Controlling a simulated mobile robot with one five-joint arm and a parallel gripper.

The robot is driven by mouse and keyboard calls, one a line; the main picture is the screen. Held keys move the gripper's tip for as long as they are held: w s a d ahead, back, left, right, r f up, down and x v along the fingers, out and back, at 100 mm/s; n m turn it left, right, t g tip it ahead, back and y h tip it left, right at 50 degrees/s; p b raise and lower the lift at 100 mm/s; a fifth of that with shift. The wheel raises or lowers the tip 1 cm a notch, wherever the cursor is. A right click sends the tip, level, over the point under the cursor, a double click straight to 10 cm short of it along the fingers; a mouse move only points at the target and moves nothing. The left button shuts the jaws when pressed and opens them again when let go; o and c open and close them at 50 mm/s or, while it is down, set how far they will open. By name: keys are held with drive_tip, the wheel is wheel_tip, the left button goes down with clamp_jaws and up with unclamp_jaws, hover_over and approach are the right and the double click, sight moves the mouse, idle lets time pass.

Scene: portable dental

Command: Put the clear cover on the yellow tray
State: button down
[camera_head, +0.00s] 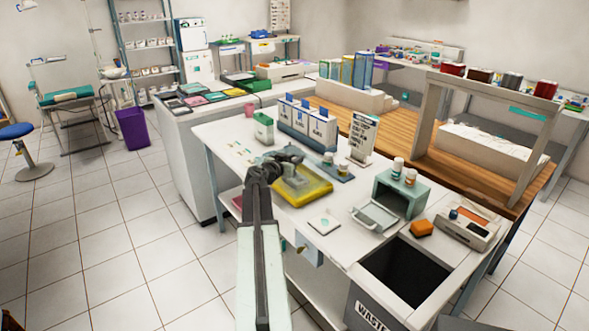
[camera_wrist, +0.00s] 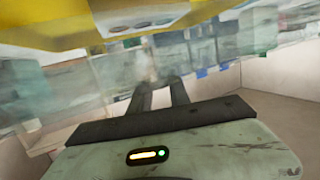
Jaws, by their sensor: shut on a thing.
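The yellow tray (camera_head: 312,198) lies on the white counter, near its front edge. Its yellow side also fills the top of the wrist view (camera_wrist: 60,32). My gripper (camera_head: 290,158) is over the tray's back left part and is shut on the clear cover. The cover is hard to make out in the head view. In the wrist view, a see-through, streaked sheet, which looks like the clear cover (camera_wrist: 80,82), spreads around the fingertips (camera_wrist: 163,82). I cannot tell whether the cover touches the tray.
White and blue bins (camera_head: 308,122) and a sign stand (camera_head: 362,138) are behind the tray. A small white square (camera_head: 324,222) and a grey-green box (camera_head: 400,192) are to its right. A dark waste opening (camera_head: 405,270) is at front right.

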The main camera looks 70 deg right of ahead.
drive_tip(key=shift+f+b, duration=1.1)
drive_tip(key=shift+f, duration=0.55)
drive_tip(key=c, duration=1.2)
unclamp_jaws()
drive_tip(key=shift+r, duration=0.1)
drive_tip(key=shift+c, duration=0.2)
drive_tip(key=shift+r, duration=0.1)
drive_tip(key=p+v, duration=0.3)
drive_tip(key=v, duration=0.9)
drive_tip(key=shift+r, duration=0.25)
